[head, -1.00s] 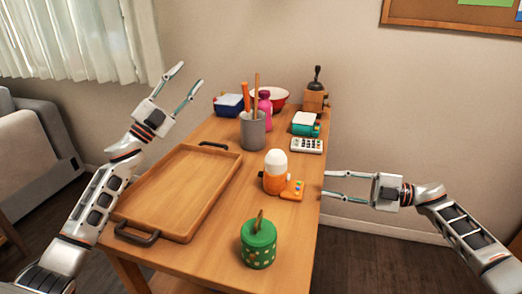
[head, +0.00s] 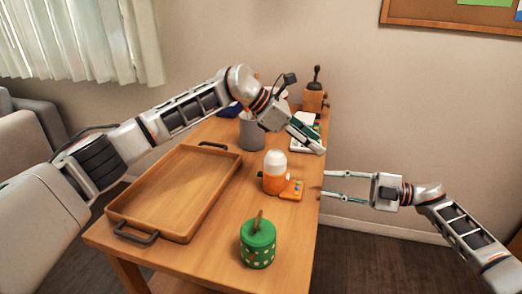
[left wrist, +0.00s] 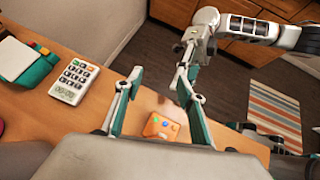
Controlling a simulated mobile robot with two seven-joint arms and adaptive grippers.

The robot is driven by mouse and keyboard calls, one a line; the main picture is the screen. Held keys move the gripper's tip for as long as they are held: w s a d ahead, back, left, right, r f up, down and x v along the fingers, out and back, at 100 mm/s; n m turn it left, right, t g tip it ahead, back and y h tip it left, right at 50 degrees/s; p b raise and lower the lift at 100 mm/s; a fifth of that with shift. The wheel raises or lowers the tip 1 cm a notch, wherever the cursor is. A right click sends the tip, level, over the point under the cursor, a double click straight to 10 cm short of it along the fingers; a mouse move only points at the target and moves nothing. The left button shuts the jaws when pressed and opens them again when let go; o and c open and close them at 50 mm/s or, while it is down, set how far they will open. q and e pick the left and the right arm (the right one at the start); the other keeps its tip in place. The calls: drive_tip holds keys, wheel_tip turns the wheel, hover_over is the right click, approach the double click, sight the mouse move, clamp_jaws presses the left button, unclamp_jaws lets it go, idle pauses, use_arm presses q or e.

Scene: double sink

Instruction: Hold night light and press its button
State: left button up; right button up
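The night light (head: 275,174), with a white dome on an orange body, stands upright on the table, a small dark part at its left side. An orange piece with coloured buttons (head: 292,189) sits against its right side; I cannot tell whether they are joined. That piece also shows in the left wrist view (left wrist: 160,126), where the light's body is hidden. My left gripper (head: 320,150) is above the table, behind and right of the light; its fingers are apart and empty in the left wrist view (left wrist: 160,74). My right gripper (head: 325,184) is open and empty, right of the piece.
A wooden tray (head: 226,178) fills the table's left side. A green pot (head: 258,248) stands in front. A grey cup (head: 252,134), a calculator (left wrist: 74,80) and a grinder (head: 314,98) are at the back. A strip right of the tray is clear.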

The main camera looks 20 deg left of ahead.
use_arm(q)
drive_tip(key=w+a+m+y, duration=0.4)
drive_tip(key=a+y, duration=0.5)
drive_tip(key=a, duration=0.4)
drive_tip(key=g, duration=0.3)
hover_over(261, 173)
drive_tip(key=shift+w+a+f+n+y, duration=0.15)
drive_tip(key=shift+f+n+y, duration=0.25)
drive_tip(key=shift+f, duration=1.05)
wheel_tip(261, 173, down, 7)
drive_tip(key=shift+f, duration=0.2)
